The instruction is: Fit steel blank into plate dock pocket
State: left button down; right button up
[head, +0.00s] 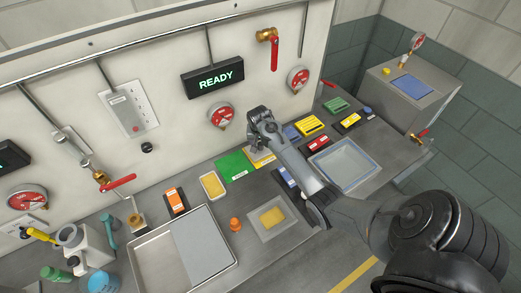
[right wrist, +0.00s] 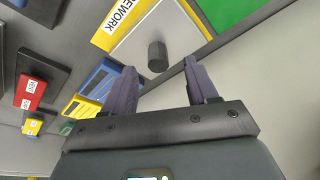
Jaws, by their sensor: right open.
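A flat grey plate with a dark upright knob (right wrist: 157,56), which looks like the steel blank (right wrist: 150,30), lies on a yellow-edged mat marked REWORK (right wrist: 108,35). In the head view this mat (head: 264,160) is at the back of the bench, partly hidden by my right gripper (head: 256,146). In the right wrist view my right gripper (right wrist: 160,68) is open, with the knob just beyond and between its fingertips; nothing is held. A grey square plate with a yellowish centre (head: 272,217) lies near the bench's front; I cannot tell whether it is the dock pocket. My left gripper is not in view.
A green mat (head: 236,166) adjoins the REWORK mat. A large metal tray (head: 150,262), an orange knobbed piece (head: 235,224) and a pale dish (head: 212,186) stand to the left. A clear bin (head: 345,165) is at right. The wall with gauges (head: 221,115) rises close behind.

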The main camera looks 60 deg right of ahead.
aim_at(260, 144)
jog(key=shift+d+x, duration=0.2)
jog(key=shift+x, duration=2.05)
jog(key=shift+r, duration=0.1)
grip_shut()
